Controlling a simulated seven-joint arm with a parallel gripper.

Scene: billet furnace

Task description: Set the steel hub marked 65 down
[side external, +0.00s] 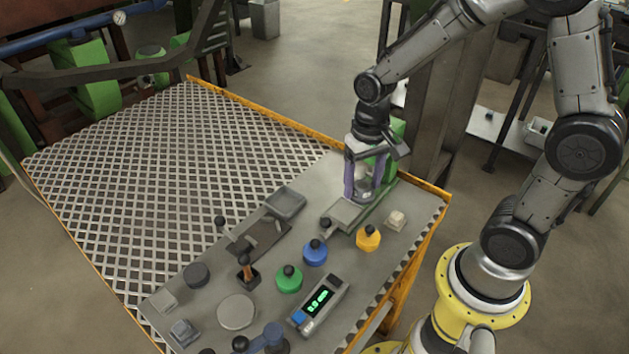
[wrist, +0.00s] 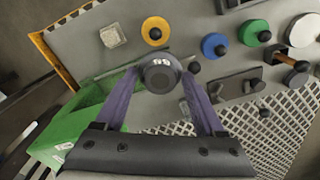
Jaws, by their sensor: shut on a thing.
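The steel hub (wrist: 160,75) is a dark grey round piece with a raised centre. Its mark faces the camera upside down in the wrist view and reads as 65. My gripper (wrist: 158,78) has two purple fingers, one on each side of the hub, and is shut on it. In the side external view my gripper (side external: 361,186) points down at the far right part of the grey bench, beside a green fixture (side external: 383,160). The fingers partly hide the hub there. I cannot tell whether the hub touches the surface below it.
A grey plate with a knob (side external: 345,213) lies just in front of my gripper. A yellow (side external: 368,239), a blue (side external: 315,254) and a green knobbed disc (side external: 288,282), a pale block (side external: 396,221) and a digital display box (side external: 318,303) stand nearby. The mesh bed (side external: 160,150) is bare.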

